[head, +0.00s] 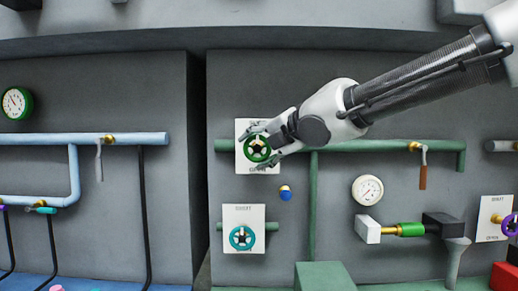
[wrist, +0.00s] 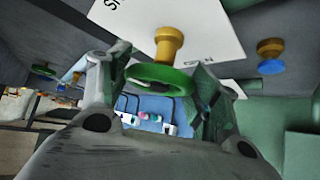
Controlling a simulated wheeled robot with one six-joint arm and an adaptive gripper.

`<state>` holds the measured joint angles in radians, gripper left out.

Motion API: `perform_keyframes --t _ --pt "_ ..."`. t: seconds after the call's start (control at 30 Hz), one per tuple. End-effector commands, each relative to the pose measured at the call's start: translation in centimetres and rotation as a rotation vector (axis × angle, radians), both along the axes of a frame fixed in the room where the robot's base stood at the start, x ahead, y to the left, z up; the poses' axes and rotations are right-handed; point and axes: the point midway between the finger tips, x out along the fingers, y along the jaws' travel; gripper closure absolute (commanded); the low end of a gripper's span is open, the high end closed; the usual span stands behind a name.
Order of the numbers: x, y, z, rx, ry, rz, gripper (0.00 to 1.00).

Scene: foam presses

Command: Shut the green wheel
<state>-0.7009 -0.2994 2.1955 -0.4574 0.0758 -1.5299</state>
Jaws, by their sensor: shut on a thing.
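The green wheel (head: 257,149) sits on a white plate (head: 243,129) on the grey wall, on the green pipe line. The plate has lettering at its top and bottom, partly covered by my gripper. In the wrist view the green wheel (wrist: 162,78) shows on a brass stem (wrist: 168,45) between the two fingers. My gripper (head: 272,143) comes from the right, with its fingers around the rim. It is shut on the wheel.
A teal wheel (head: 242,238) on its own plate is below. A blue knob (head: 285,193) is just below right of the green wheel, with a white gauge (head: 368,190) further right. A green block (head: 324,277) stands low in front. A blue pipe (head: 60,139) runs left.

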Motion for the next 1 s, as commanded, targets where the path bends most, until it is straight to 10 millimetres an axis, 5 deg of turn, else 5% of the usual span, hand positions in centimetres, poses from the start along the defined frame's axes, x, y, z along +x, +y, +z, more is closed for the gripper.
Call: perform_keyframes --t 0.03,0.07,0.17,0.6,1.0 --pt "0.0 0.0 -0.1 0.001 0.002 -0.002 0.61" --pt "0.0 0.0 -0.1 0.001 0.002 -0.002 0.32" --pt "0.0 0.0 -0.1 0.001 0.002 -0.001 0.16" --pt "-0.5 -0.4 0.4 0.001 -0.002 -0.001 0.16" --pt "-6.6 -5.1 3.5 0.004 -0.001 0.000 0.16"
